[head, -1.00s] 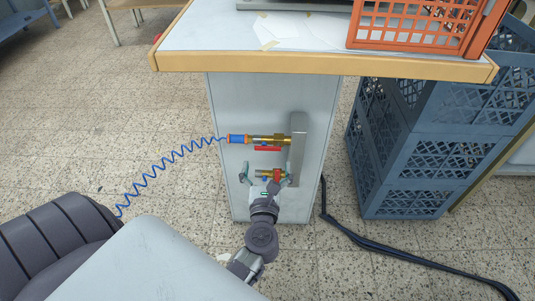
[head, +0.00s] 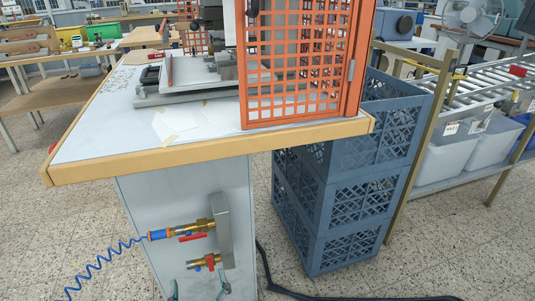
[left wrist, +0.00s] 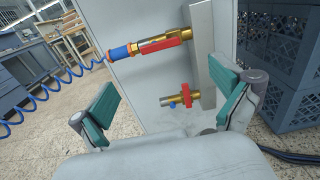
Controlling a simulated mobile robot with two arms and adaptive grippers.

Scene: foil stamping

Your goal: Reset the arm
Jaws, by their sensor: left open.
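My left gripper (head: 198,291) shows only by its fingertips at the bottom edge of the head view. In the left wrist view its green-padded fingers (left wrist: 166,98) are spread apart with nothing between the pads. Ahead of it, on the grey cabinet side (head: 140,215), is the lower brass valve (head: 205,262) with a red handle; it also shows in the left wrist view (left wrist: 182,100), apart from the fingers. Above it, the upper brass valve (head: 195,229) has a red handle and a blue coupling (head: 160,234). My right gripper is in neither view.
A coiled blue hose (head: 100,267) runs left from the coupling. The wood-edged tabletop (head: 100,140) overhangs the valves and carries a machine with an orange guard (head: 290,100). Stacked blue-grey crates (head: 345,205) and a black cable (head: 330,298) lie to the right. Floor at left is open.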

